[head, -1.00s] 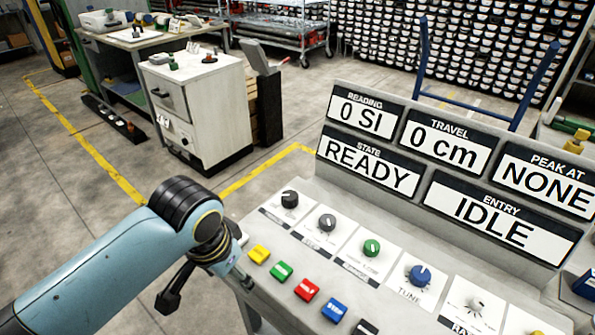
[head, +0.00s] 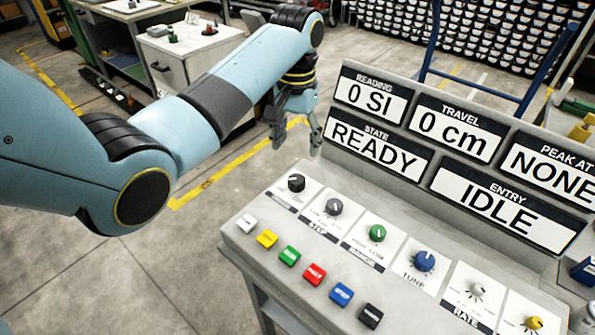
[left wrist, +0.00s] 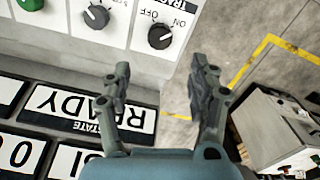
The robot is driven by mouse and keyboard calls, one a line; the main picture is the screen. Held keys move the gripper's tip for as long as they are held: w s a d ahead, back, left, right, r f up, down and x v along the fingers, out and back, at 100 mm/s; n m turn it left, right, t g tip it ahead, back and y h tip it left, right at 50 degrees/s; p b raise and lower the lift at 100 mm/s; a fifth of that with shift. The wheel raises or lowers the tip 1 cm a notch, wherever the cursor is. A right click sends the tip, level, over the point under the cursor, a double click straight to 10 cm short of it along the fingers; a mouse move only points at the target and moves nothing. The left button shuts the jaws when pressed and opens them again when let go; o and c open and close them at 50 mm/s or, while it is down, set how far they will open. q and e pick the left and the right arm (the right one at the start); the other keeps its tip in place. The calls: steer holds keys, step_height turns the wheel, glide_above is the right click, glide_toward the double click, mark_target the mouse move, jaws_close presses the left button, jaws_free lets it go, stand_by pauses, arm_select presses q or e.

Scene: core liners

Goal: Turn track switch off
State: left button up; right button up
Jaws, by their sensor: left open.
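The track switch is the black knob (head: 296,183) at the left end of the knob row on the console. It also shows in the left wrist view (left wrist: 160,36), upside down, with ON and OFF printed beside it and a cut-off label. Its white pointer line is slanted and seems to lean to the ON side. My left gripper (head: 296,138) is open and empty, above the console's far left edge and behind the switch. In the left wrist view its fingers (left wrist: 160,80) are spread, apart from the knob. My right gripper is not in view.
More knobs, such as a grey one (head: 334,207) and a green one (head: 377,233), continue the row. Coloured buttons, such as a yellow one (head: 267,239), line the front edge. The upright display (head: 432,128) reads READY and IDLE. Open floor lies left of the console.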

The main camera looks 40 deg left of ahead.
mark_target(297, 178)
arm_select(q)
step_height(297, 178, down, 10)
steer(key=shift+f, duration=0.1)
stand_by(0.4)
steer(key=shift+s, duration=0.1)
steer(key=c, duration=1.1)
